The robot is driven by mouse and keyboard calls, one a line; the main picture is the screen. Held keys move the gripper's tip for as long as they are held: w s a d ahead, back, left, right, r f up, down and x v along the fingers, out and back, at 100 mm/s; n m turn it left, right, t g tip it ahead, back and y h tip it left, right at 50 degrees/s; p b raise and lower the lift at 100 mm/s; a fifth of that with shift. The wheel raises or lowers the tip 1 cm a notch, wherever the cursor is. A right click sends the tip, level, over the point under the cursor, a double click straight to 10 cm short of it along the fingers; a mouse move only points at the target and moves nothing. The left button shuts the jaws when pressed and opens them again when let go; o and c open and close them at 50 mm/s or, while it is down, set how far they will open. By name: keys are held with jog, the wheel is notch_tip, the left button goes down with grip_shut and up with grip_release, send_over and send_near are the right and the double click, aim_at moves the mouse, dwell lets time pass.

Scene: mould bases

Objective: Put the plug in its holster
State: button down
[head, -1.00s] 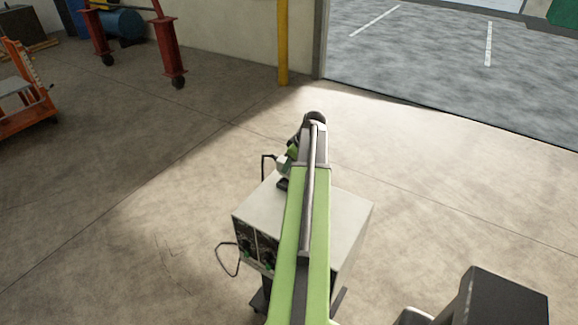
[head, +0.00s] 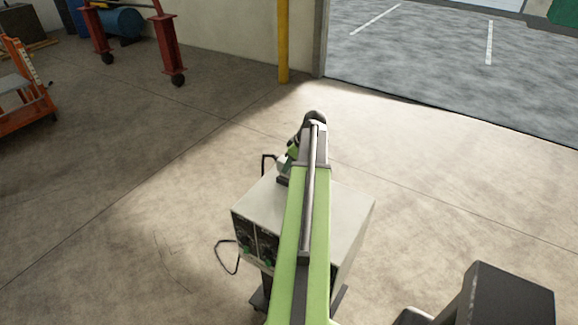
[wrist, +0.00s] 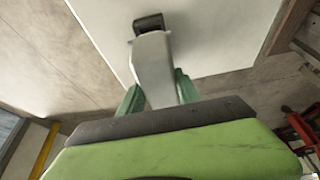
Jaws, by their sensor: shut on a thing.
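The plug (wrist: 153,62) is a pale grey piece between the green fingers of my gripper (wrist: 156,84) in the wrist view. My gripper is shut on it. The plug's far end meets or overlaps a small dark holster (wrist: 149,22) on the pale top of a cabinet; I cannot tell whether it is inside. In the head view, the plug (head: 284,162) shows as a small pale bit left of my arm, above the cabinet's back left edge. The dark holster (head: 283,180) is just below it, partly hidden by my arm.
The pale cabinet (head: 348,208) has dark front panels with knobs and stands on a dark base. A yellow post (head: 283,45), a red frame (head: 168,50) and an orange cart (head: 22,90) stand farther off. The floor around is clear.

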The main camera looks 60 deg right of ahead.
jog(key=shift+f+b, duration=0.35)
jog(key=shift+f+b, duration=0.45)
jog(key=shift+f, duration=0.15)
dwell(0.4)
jog(key=shift+f+b, duration=0.35)
jog(key=shift+b, duration=0.15)
jog(key=shift+f, duration=0.25)
jog(key=c, duration=0.8)
grip_release()
